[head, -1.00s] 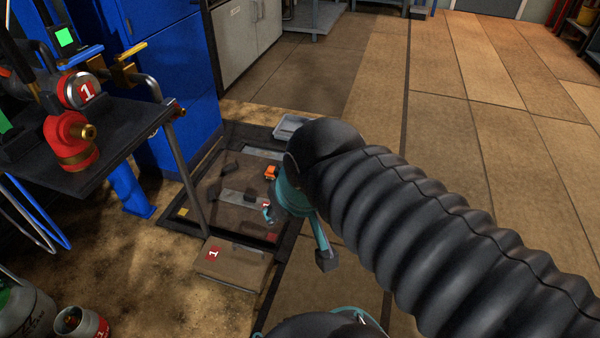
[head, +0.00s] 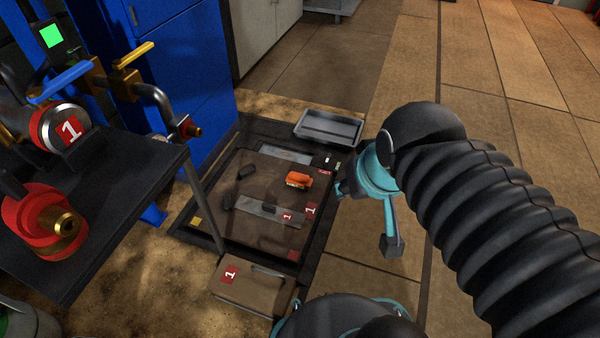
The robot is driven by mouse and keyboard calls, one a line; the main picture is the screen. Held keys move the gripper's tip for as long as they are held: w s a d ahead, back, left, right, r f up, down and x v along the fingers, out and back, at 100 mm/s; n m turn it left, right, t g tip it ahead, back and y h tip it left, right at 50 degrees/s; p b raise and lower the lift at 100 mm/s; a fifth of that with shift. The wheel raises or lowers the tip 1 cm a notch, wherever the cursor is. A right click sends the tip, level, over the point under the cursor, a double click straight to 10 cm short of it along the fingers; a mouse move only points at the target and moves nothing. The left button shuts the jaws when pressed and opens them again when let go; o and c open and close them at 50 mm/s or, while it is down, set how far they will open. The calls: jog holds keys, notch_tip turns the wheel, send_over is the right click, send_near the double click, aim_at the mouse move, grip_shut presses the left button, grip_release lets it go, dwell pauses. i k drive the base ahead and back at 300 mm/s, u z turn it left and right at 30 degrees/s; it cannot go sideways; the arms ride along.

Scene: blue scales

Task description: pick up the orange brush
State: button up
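The orange brush (head: 299,180) appears as a small orange, blocky thing lying on the dark, framed floor platform, in the middle of the head view. Its fine shape is too small to make out. My gripper (head: 367,216), teal with dark tips, is at the end of my black sleeved arm, to the right of the platform in the picture. Its parts stand spread apart, and nothing shows between them. The wrist hides some of it. The gripper is apart from the brush.
A grey tray (head: 329,127) sits at the platform's far edge. Small dark pieces lie on the platform (head: 210,222). A brown box marked 1 (head: 252,287) is at its near edge. A black table with red fittings (head: 110,190) stands left, a blue cabinet (head: 185,70) behind. Tiled floor at right is clear.

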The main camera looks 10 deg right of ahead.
aim_at(302, 181)
jog(key=k, duration=0.5)
jog(key=z, duration=1.25)
jog(key=i, duration=2.15)
jog(key=u, duration=2.65)
